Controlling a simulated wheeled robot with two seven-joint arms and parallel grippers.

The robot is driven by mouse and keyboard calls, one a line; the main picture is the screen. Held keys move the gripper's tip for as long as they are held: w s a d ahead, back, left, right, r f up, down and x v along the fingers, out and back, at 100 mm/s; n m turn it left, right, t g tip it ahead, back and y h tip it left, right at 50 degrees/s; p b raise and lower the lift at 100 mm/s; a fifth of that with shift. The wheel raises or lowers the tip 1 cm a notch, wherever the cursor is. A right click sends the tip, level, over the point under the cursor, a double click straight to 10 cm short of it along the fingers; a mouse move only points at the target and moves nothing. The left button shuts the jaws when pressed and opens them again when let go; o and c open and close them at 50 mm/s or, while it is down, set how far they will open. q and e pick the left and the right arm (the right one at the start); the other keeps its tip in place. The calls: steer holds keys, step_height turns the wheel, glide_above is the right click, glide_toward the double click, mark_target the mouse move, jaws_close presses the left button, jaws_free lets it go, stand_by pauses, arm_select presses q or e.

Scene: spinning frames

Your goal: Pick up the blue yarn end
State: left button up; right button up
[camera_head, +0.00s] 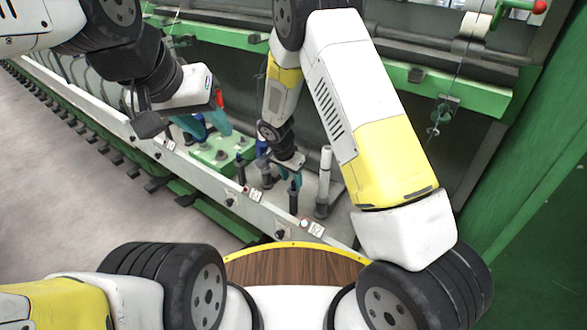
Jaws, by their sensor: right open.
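I cannot make out a loose blue yarn end at this size. A small dark blue piece (262,148) shows among the spindles, just left of my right gripper. My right gripper (289,176) has teal fingers, is open and points down over the spindle row, close above a dark spindle (293,198). Whether yarn lies between its fingers is too small to tell. My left gripper (211,130) is further left, above the green machine part, with its teal fingers apart.
A white spindle tube (325,172) stands right of my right gripper. A pale rail (240,190) runs along the machine's front. A green beam (430,85) crosses behind. A green wall (540,190) closes the right side. Grey floor (70,170) is clear at left.

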mark_target(294, 187)
steer(key=shift+x, duration=1.3)
jaws_close()
steer(key=shift+r, duration=0.1)
